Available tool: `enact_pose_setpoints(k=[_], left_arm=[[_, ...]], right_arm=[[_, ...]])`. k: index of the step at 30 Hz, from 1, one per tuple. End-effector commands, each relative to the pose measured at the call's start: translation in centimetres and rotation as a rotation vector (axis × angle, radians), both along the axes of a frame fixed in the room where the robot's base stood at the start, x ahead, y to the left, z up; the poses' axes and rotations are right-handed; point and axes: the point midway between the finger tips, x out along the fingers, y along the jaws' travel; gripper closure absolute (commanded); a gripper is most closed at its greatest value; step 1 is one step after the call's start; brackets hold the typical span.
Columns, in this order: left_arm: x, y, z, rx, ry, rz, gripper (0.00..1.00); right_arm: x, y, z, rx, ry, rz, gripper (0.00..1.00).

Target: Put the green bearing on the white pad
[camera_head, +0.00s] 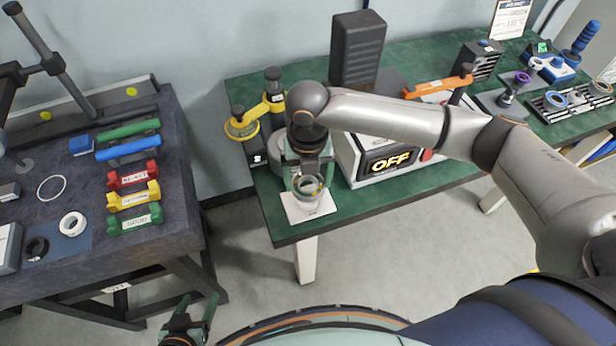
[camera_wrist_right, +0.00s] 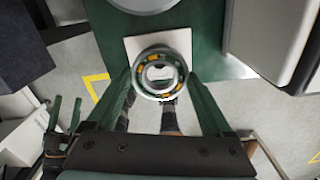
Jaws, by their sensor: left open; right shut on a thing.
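My right gripper (camera_head: 308,178) is shut on the bearing (camera_head: 310,188), a grey metal ring with green and orange parts. The bearing also shows in the right wrist view (camera_wrist_right: 178,72), between the two green fingers. The white pad (camera_head: 294,212) lies on the green table's front left corner, and in the right wrist view its bare part (camera_wrist_right: 138,43) shows behind the bearing. The bearing is over the pad; whether it touches it I cannot tell. My left gripper (camera_head: 190,322) is open and empty, low at the bottom left, away from both tables.
The tester box (camera_head: 378,160) reading OFF stands just right of the pad. A yellow clamp device (camera_head: 245,125) stands behind left. The dark table (camera_head: 180,215) at left holds coloured handles, rings and a blue mat. Bare floor separates the tables.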

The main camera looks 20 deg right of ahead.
Motion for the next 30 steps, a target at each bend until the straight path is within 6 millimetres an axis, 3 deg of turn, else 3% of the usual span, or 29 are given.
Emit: enact_pose_setpoints(k=[18,30], left_arm=[[0.0,0.0,-0.9,0.0,0.0,0.0,0.35],[0.0,0.0,-0.9,0.0,-0.001,0.0,0.35]], right_arm=[[0.0,0.0,-2.3,0.001,0.0,0.0,1.0],[0.0,0.0,-2.4,0.001,-0.001,0.0,1.0]])
